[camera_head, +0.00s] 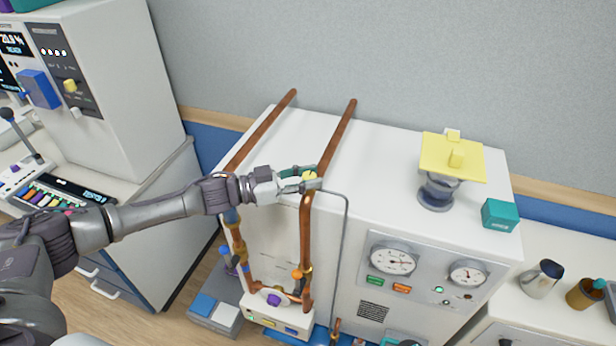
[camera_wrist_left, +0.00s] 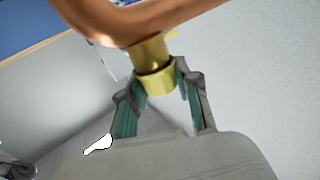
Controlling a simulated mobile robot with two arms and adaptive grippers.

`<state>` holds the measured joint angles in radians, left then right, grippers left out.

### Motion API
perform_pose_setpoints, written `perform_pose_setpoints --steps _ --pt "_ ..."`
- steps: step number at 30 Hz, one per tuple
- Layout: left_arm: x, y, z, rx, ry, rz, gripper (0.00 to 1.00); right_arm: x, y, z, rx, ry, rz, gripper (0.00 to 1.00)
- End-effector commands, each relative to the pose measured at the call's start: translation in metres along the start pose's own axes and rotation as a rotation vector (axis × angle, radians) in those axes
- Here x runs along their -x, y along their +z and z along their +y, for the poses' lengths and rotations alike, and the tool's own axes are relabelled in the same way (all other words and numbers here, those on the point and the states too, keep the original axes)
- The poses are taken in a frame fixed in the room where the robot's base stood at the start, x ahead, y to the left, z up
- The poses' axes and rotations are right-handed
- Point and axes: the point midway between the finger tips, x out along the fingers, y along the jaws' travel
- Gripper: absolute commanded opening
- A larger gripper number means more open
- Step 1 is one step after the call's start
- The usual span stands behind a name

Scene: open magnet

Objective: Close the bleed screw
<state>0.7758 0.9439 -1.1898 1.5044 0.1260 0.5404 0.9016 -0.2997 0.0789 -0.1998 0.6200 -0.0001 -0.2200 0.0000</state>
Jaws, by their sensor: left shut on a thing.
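The bleed screw (camera_wrist_left: 154,80) is a yellow brass fitting below the copper pipe (camera_wrist_left: 140,18) in the left wrist view. In the head view a small yellow part of it (camera_head: 309,175) shows at the top of the right-hand copper pipe (camera_head: 306,225). My left gripper (camera_head: 305,178) reaches in from the left at the cabinet's front top edge. In the wrist view its two teal-padded fingers (camera_wrist_left: 159,98) stand on either side of the brass piece and are shut on it. Whether the screw is open or closed cannot be told. My right gripper is not in view.
The white cabinet (camera_head: 390,165) bears a yellow-topped glass vessel (camera_head: 455,160) and a teal box (camera_head: 500,215). Gauges (camera_head: 394,260) are on its front. A thin grey tube (camera_head: 346,230) runs down beside the pipe. The middle of the cabinet top is clear.

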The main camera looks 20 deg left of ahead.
Motion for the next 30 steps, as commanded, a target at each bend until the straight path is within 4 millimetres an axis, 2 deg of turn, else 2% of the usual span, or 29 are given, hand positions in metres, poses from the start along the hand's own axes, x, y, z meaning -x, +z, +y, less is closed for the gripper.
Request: perform_pose_setpoints --steps 2,3,7,16,19,23,30 --pt "0.0 0.0 0.0 -0.001 -0.001 0.0 0.0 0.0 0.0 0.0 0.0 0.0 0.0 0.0" --pt "0.0 0.0 0.0 -0.001 -0.001 0.0 0.37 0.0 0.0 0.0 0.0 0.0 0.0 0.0" --pt "0.0 0.0 0.0 -0.001 -0.001 0.0 0.58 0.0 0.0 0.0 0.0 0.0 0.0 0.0" --pt "0.001 0.0 0.0 0.0 -0.001 0.0 0.58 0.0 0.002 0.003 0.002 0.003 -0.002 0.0" --pt "0.007 0.001 0.0 0.001 -0.001 -0.001 0.58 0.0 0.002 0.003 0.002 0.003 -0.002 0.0" --pt "0.028 0.001 0.0 0.001 -0.003 -0.003 0.58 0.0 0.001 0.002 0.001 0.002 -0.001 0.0" --pt "0.08 0.002 0.0 0.001 -0.003 -0.005 0.58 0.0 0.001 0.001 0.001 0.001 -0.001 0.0"
